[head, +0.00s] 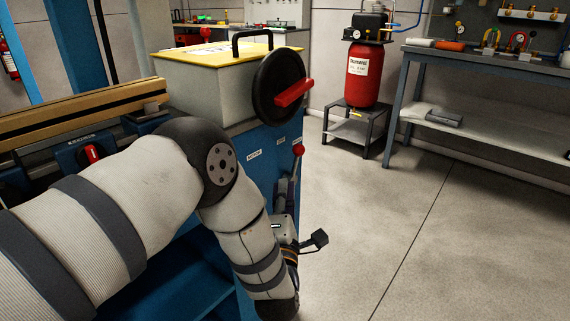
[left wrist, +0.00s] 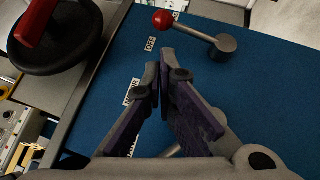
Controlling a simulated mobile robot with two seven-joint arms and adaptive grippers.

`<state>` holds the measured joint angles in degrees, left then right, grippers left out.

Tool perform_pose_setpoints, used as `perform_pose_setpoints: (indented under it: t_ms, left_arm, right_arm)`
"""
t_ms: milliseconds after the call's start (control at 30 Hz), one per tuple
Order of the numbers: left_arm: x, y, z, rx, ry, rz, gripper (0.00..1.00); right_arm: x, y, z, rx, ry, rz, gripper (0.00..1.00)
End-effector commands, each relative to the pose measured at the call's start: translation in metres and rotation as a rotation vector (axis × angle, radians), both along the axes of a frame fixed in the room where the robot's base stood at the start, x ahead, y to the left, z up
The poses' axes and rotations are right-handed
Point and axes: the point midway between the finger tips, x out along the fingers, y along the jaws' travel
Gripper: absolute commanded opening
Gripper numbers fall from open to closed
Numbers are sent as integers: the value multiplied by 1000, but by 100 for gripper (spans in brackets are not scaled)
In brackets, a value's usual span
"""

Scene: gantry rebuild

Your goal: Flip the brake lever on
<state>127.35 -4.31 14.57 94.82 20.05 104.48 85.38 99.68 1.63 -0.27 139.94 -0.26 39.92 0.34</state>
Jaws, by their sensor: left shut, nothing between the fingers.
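The lever with a red ball knob (head: 298,150) stands on the side of the blue cabinet (head: 262,172). In the left wrist view, its red knob (left wrist: 162,19), grey shaft (left wrist: 190,30) and round hub (left wrist: 222,47) show, with the knob left of the hub. My left gripper (head: 285,184) is low beside the lever in the head view. In the left wrist view, its fingertips (left wrist: 160,74) are together and empty, below the knob and apart from it. My right gripper is not in view.
A black wheel with a red handle (head: 292,93) projects from the cabinet above the lever; it also shows in the left wrist view (left wrist: 58,38). A red tank (head: 368,72) on a stand and a workbench (head: 480,57) are beyond. The floor to the right is clear.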

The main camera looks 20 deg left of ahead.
Motion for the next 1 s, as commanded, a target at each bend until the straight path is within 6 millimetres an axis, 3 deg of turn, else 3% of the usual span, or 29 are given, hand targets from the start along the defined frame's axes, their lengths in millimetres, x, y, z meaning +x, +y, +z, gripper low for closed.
perform_pose_setpoints:
  t_ms: [200, 400, 1000]
  left_arm:
    - [42, 13, 10, 1, -2, 1, 0]
    - [69, 22, 16, 2, 1, 0, 0]
    - [77, 24, 21, 7, 16, 0, 0]
  right_arm:
    - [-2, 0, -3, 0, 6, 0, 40]
    - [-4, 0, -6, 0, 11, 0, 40]
    - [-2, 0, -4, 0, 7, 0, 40]
